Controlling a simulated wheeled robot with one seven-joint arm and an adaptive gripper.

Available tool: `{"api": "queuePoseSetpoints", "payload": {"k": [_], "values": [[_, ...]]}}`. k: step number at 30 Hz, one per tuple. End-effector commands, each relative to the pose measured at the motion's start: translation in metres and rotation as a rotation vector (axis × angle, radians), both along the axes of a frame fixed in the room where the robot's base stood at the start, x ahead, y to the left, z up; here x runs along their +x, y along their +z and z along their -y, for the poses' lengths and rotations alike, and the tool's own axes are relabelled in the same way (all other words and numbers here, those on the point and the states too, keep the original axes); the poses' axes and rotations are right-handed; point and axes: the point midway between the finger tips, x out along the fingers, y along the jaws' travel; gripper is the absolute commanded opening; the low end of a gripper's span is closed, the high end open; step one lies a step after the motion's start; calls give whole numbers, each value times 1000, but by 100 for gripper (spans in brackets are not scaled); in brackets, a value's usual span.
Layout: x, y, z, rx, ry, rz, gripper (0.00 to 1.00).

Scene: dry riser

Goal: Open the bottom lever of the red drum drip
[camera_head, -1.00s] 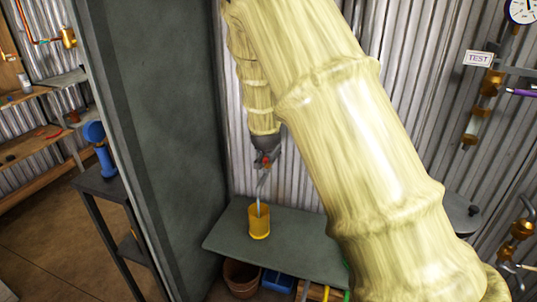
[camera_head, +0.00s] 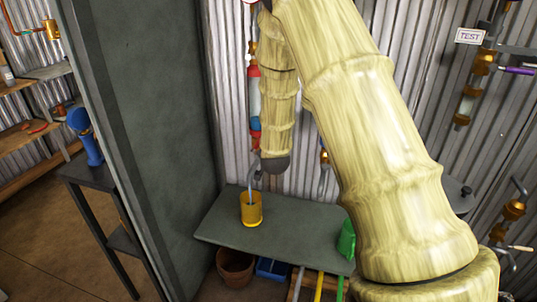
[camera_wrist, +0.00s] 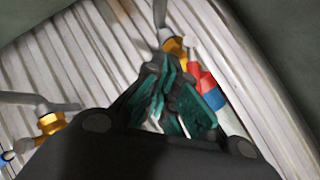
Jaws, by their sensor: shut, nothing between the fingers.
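The red drum drip (camera_head: 254,100) is a narrow upright fitting on the corrugated wall in the head view, with red bands around a pale middle. My gripper (camera_wrist: 170,85) is shut and empty close to this valve; contact cannot be told. In the head view my forearm hides the fingers.
A second brass valve (camera_wrist: 50,123) with a grey lever is at left in the wrist view. The grey bench (camera_head: 290,235) holds the yellow cup and a green object (camera_head: 346,240). A dark partition (camera_head: 150,120) stands at left. More pipework (camera_head: 470,90) is at right.

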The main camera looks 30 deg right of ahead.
Motion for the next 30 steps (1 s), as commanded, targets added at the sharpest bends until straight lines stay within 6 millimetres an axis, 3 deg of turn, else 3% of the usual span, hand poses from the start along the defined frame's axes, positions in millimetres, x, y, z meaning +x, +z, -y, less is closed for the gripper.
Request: {"api": "queuePoseSetpoints", "payload": {"k": [1, 3, 12, 24, 30], "values": [[-4, -16, 3, 31, -10, 49, 0], [-7, -24, 5, 76, -20, 132, 0], [-33, -47, 9, 325, -51, 522, 0], [-91, -41, 13, 663, -56, 981, 0], [-99, -36, 15, 709, -52, 1045, 0]]}}
